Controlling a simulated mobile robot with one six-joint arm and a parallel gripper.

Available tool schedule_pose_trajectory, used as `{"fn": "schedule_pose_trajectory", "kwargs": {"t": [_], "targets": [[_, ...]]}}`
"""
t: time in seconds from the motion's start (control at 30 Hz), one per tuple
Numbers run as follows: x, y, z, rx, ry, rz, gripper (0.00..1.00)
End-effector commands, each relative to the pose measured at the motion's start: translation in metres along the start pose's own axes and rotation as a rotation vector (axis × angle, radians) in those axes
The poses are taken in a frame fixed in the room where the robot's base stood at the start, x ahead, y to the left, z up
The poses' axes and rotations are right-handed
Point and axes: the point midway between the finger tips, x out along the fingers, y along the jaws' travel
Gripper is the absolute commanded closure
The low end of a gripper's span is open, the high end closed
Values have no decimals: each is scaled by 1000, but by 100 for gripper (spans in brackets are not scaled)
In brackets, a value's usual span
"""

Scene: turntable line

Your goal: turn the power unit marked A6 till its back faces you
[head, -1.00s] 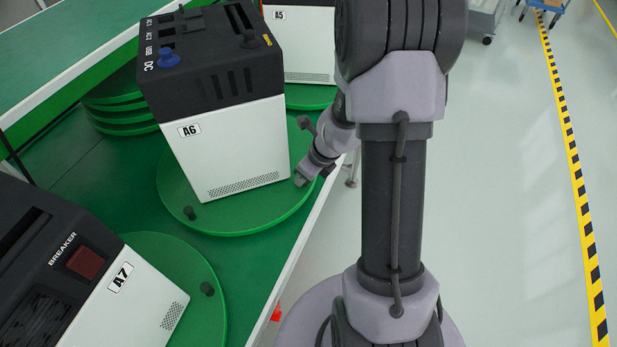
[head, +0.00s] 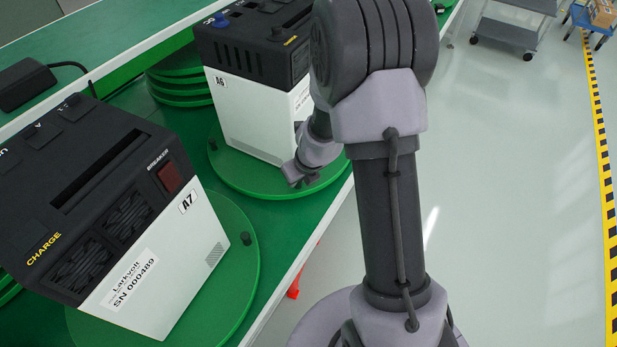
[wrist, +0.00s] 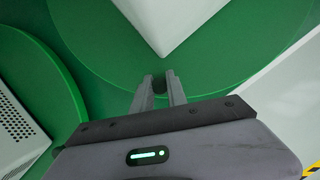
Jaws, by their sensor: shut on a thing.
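The power unit marked A6 (head: 250,118) has a white body and black top and stands on a green turntable (head: 235,180). Its A6 label is on the face towards the lower left; a face with a serial sticker shows on the right, partly behind my arm. My gripper (head: 293,178) is low at the turntable's near right rim. In the wrist view, my gripper (wrist: 160,93) is shut on a dark knob (wrist: 159,82) at the rim of the turntable (wrist: 100,45). A white corner of A6 (wrist: 170,20) is beyond. Another knob (head: 212,143) is at the left rim.
The unit marked A7 (head: 165,270) stands on its own turntable (head: 240,275) at lower left, close to A6's turntable. A black adapter (head: 25,82) lies on the raised shelf behind. A trolley (head: 505,32) stands on the floor, which is otherwise largely open on the right.

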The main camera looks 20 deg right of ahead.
Motion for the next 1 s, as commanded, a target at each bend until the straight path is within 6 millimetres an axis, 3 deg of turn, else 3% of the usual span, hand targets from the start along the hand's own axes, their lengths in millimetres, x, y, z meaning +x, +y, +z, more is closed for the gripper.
{"fn": "schedule_pose_trajectory", "kwargs": {"t": [0.6, 0.63, 0.73, 1.0], "targets": [[2, 7, 5, -2, -2, 0, 100], [2, 7, 5, -2, -2, -1, 80], [2, 7, 5, -2, -1, 0, 60], [2, 7, 5, -1, -1, 0, 60]]}}
